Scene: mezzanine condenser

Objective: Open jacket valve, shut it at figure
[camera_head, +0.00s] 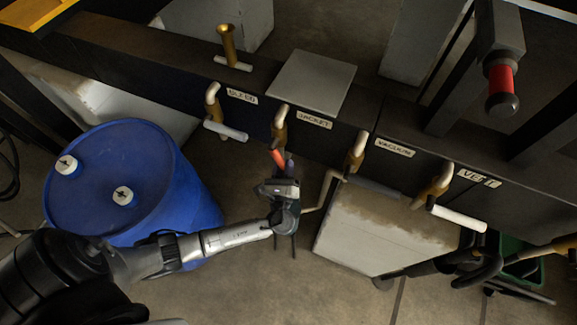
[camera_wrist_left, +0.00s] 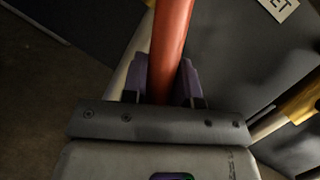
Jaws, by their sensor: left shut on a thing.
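The jacket valve (camera_head: 281,121) is a brass body on a pale bent pipe, beside the JACKET label (camera_head: 314,121) on the dark beam. Its orange-red lever (camera_head: 277,156) points down and toward me. My left gripper (camera_head: 280,168) is shut on this lever near its lower end. In the left wrist view the red lever (camera_wrist_left: 173,35) runs between the two purple-grey fingers (camera_wrist_left: 167,78). Part of the lever is hidden by the gripper. I see no readable figure in either view. My right gripper cannot be made out.
Other valves sit along the beam: a white-handled one (camera_head: 226,131) at left, VACUUM (camera_head: 372,187) with a grey handle, and VENT (camera_head: 457,217) with a white handle. A blue drum (camera_head: 180,195) stands left, a pale box (camera_head: 370,240) below right. A red-banded cylinder (camera_head: 502,82) hangs upper right.

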